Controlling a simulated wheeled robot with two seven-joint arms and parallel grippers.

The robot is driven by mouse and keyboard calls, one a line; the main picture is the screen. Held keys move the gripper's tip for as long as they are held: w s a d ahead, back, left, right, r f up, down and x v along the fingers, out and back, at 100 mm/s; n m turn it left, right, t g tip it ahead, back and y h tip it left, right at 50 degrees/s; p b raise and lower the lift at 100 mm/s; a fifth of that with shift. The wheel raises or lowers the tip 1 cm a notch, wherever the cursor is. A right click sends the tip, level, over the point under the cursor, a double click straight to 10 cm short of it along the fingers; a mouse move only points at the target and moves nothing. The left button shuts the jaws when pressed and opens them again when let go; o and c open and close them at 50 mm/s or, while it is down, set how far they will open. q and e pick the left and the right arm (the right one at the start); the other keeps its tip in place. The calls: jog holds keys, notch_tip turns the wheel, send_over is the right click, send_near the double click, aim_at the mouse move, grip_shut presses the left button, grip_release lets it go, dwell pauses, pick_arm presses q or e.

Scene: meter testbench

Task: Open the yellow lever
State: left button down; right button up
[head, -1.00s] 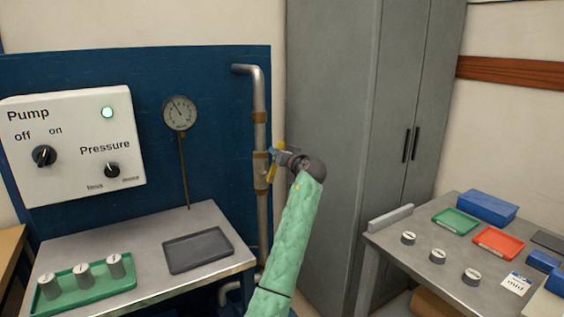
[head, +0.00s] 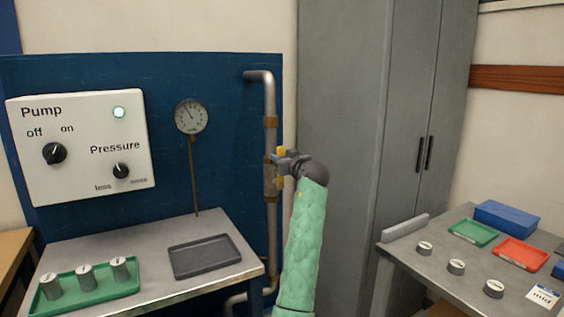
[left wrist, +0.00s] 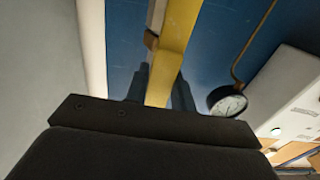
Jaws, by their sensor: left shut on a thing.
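The yellow lever (head: 281,154) is on the vertical metal pipe (head: 271,205) at the right edge of the blue panel. My left gripper (head: 279,166) is at the lever, and its wrist and arm hide part of it. In the left wrist view the yellow lever (left wrist: 172,55) runs between the two dark fingers of my left gripper (left wrist: 158,90), which is shut on it. My right gripper is not in view.
A white pump box (head: 80,145) and a gauge (head: 191,117) are on the blue panel. A bench below holds a green tray (head: 110,288) with several cylinders and a dark tray (head: 205,257). A grey cabinet (head: 365,120) stands right. Another table holds bins and meters.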

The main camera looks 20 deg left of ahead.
pick_arm(q)
jog(key=shift+f, duration=0.2)
jog(key=c, duration=1.2)
grip_release()
jog(key=shift+s+r, duration=0.1)
jog(key=shift+b+v, duration=0.35)
jog(key=shift+v, duration=3.55)
